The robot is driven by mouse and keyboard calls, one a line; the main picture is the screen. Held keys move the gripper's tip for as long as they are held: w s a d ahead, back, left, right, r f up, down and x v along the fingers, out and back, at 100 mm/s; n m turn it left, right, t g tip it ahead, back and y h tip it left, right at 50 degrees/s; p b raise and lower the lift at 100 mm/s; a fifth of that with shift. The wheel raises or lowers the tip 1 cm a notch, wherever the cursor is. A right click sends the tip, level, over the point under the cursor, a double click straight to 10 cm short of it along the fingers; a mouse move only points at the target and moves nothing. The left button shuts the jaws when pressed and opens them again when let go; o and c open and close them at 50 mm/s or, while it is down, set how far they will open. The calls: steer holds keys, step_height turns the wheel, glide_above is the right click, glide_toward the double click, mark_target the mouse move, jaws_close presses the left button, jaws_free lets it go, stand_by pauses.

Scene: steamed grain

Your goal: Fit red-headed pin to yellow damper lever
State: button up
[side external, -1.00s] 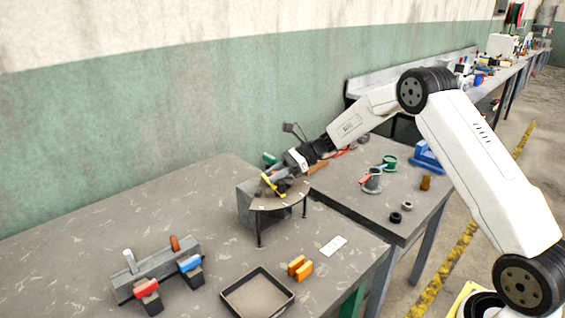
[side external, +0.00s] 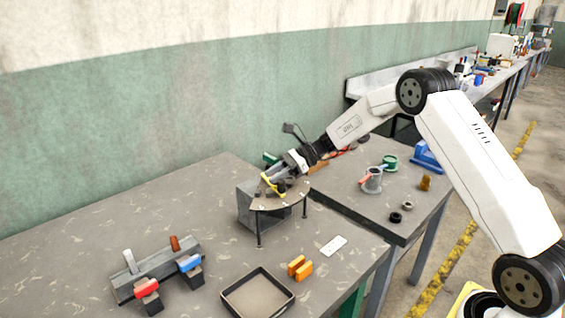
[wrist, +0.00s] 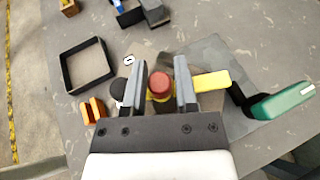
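The red-headed pin (wrist: 159,84) is between the fingers of my gripper (wrist: 161,82) in the wrist view, its round head toward the camera. The yellow damper lever (wrist: 212,81) extends to the right past my right finger, and yellow also shows around the pin's head. In the side external view, the yellow lever (side external: 268,184) lies over the curved plate (side external: 279,203) on the grey box, with my gripper (side external: 281,178) just above it. Both fingers are close beside the head. I cannot tell whether they press on it, and the pin's shaft is hidden.
A rack (side external: 152,275) with red and blue clamps stands at front left. A black tray (side external: 257,292), orange blocks (side external: 300,268) and a white plate (side external: 334,246) lie in front. A green handle (wrist: 283,101) shows at right in the wrist view. The left table is mostly clear.

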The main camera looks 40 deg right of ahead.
steer(key=shift+s+a+f, duration=0.1)
steer(key=shift+s+f, duration=0.05)
steer(key=shift+s, duration=0.1)
steer(key=shift+w+v, duration=0.15)
steer(key=shift+v, duration=1.85)
steer(key=shift+w+v, duration=0.1)
steer(key=shift+v, duration=1.85)
steer(key=shift+s+a, duration=0.3)
steer(key=shift+a, duration=0.05)
steer(key=s+a+f+n+h, duration=0.1)
steer(key=s+a+n+h, duration=0.2)
steer(key=s+n, duration=0.4)
steer(key=s+a+f+n+g+h, duration=0.1)
steer(key=s+a+f+n+h, duration=0.1)
steer(key=s+n+h, duration=0.3)
steer(key=s+a+f+n+g+h, duration=0.1)
steer(key=s+a+f+n+h, duration=0.1)
steer(key=s+n, duration=0.8)
steer(key=s+a+h, duration=0.1)
steer(key=s+h, duration=0.1)
steer(key=s, duration=0.1)
steer(key=shift+a, duration=0.4)
